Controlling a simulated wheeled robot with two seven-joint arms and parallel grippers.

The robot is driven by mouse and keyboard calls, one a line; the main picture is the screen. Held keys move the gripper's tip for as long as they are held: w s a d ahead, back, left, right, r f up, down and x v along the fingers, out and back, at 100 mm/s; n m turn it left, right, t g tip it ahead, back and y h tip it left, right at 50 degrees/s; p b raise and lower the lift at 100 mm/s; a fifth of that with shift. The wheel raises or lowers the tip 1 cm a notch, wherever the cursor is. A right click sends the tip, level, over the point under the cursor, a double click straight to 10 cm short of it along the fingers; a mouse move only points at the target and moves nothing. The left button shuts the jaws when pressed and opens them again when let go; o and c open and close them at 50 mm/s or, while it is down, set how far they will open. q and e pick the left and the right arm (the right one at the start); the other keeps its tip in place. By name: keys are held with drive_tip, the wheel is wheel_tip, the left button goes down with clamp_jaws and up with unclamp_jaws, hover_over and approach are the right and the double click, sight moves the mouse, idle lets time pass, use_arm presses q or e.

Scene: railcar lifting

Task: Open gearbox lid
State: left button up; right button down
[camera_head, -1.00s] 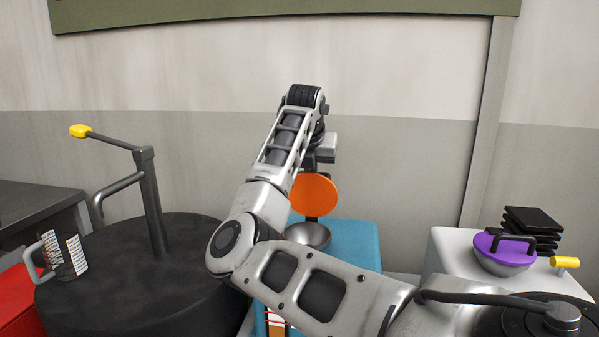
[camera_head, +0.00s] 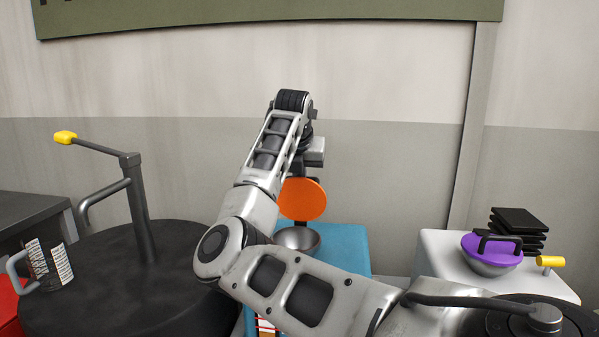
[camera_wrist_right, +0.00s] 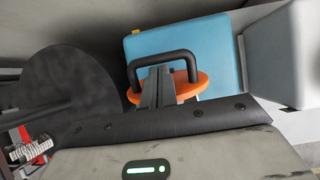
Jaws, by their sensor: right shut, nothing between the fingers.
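In the head view an orange round lid (camera_head: 302,200) stands tilted up, its flat face towards me, above an open metal bowl (camera_head: 299,239) on a blue box (camera_head: 345,250). In the right wrist view the orange lid (camera_wrist_right: 184,86) shows its black arched handle (camera_wrist_right: 165,58). My right gripper (camera_wrist_right: 158,73) is shut, with its fingertips at the handle's loop and nothing between them. I cannot tell if the fingers touch the handle. In the head view my right arm hides part of the blue box, and the fingers are hidden. My left gripper is in neither view.
A dark drum (camera_head: 95,285) with a yellow-tipped crank (camera_head: 66,138) and a cup (camera_head: 48,265) stands at left. At right, a white table (camera_head: 440,255) holds a purple-lidded bowl (camera_head: 492,250) and stacked black plates (camera_head: 518,222). The wall is behind.

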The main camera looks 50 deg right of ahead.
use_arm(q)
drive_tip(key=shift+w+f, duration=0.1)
use_arm(e)
drive_tip(key=shift+w+d+r+t+h, duration=0.25)
drive_tip(key=shift+d+h, duration=0.2)
drive_tip(key=shift+d, duration=0.3)
drive_tip(key=shift+w+d+t+h, duration=0.15)
drive_tip(key=shift+w+d+h, duration=0.25)
drive_tip(key=shift+d, duration=0.35)
drive_tip(key=shift+r, duration=0.2)
drive_tip(key=shift+g+y, duration=0.3)
drive_tip(key=shift+y, duration=0.35)
drive_tip(key=r+p, duration=0.6)
drive_tip(key=shift+w+r+p, duration=0.2)
drive_tip(key=shift+r+p, duration=0.1)
drive_tip(key=shift+p, duration=0.05)
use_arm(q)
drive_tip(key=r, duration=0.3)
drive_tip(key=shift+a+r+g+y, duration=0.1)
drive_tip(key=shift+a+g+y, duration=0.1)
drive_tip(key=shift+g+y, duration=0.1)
use_arm(e)
drive_tip(key=v, duration=0.3)
drive_tip(key=shift+s+a, duration=0.15)
drive_tip(key=shift+a, duration=0.1)
drive_tip(key=shift+a, duration=0.1)
